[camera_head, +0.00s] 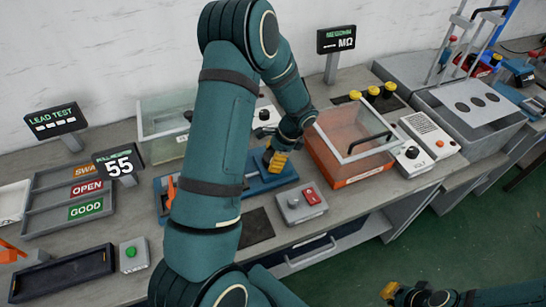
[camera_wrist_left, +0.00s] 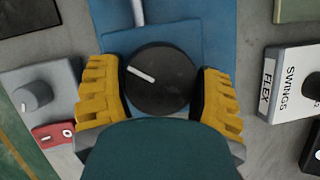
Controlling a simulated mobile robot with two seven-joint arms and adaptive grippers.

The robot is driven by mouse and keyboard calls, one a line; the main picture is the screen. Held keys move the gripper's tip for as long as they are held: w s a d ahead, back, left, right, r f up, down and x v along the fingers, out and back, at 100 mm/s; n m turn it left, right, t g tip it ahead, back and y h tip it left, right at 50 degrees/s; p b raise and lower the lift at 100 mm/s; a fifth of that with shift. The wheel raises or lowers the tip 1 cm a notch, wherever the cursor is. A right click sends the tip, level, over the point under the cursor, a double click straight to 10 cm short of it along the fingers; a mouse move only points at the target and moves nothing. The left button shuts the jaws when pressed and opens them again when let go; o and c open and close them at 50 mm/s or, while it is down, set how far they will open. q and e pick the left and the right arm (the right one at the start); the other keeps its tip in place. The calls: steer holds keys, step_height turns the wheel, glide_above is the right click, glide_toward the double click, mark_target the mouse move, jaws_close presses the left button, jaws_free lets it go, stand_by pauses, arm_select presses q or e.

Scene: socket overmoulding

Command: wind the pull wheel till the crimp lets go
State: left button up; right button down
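The pull wheel (camera_wrist_left: 158,80) is a black round knob with a white pointer line, on a blue pull tester (camera_wrist_left: 196,45). The pointer tilts to the upper left in the left wrist view. My left gripper (camera_wrist_left: 160,92) has one yellow finger on each side of the wheel, both appearing to touch its rim. In the head view my left gripper (camera_head: 275,161) is down at the blue tester (camera_head: 262,186), and the wheel is hidden there. The crimp is hidden behind my left arm. A display (camera_head: 120,164) reads 55. My right gripper (camera_head: 418,295) is at the bottom edge, away from the bench.
A grey box with a red switch (camera_head: 301,203) stands right of the tester. A clear-lidded orange bin (camera_head: 345,175) is further right. A sorting tray (camera_head: 40,203) and a dark tray (camera_head: 60,275) lie at left. An orange part (camera_head: 170,192) shows beside my arm.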

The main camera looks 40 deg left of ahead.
arm_select(q)
steer(key=o, duration=0.4)
steer(key=v, duration=1.2)
